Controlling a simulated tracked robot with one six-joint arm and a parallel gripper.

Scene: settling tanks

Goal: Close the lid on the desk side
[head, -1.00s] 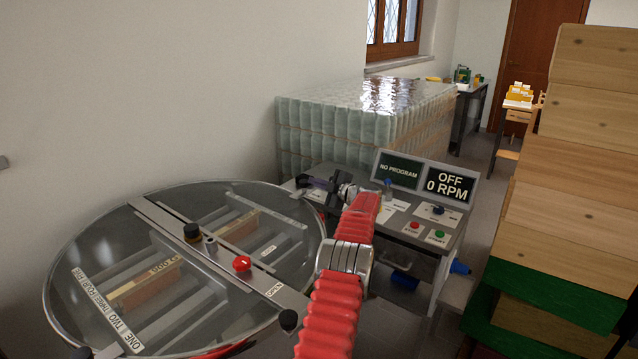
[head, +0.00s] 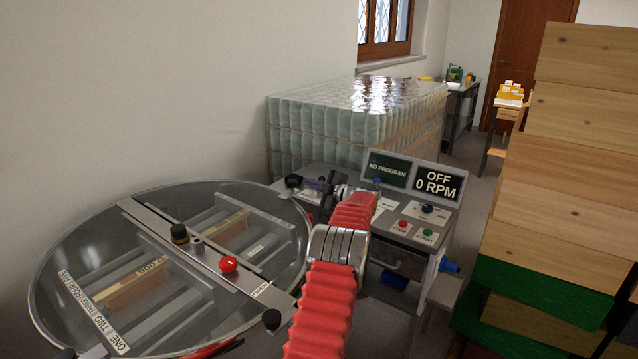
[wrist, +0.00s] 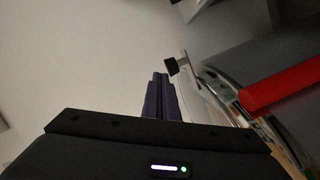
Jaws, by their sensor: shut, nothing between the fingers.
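A round metal tank (head: 42,318) with a clear top stands at lower left in the head view. A metal bar (head: 160,232) crosses it, with a red knob (head: 228,264) and an OPEN label near its front end. The clear lid halves are hard to make out, so I cannot tell how the desk-side lid stands. The grey desk (head: 408,228) is to the right of the tank. My gripper (head: 310,185) is shut and empty above the desk's back left, by the tank's rim. Its purple fingers (wrist: 161,80) point at a small black knob (wrist: 171,66) close beyond them.
The desk carries a panel reading OFF 0 RPM (head: 437,184) and red and green buttons. A wrapped stack of jars (head: 350,130) stands behind it. Stacked wooden boxes (head: 560,170) fill the right side. A red bar (wrist: 285,88) crosses the wrist view's right side.

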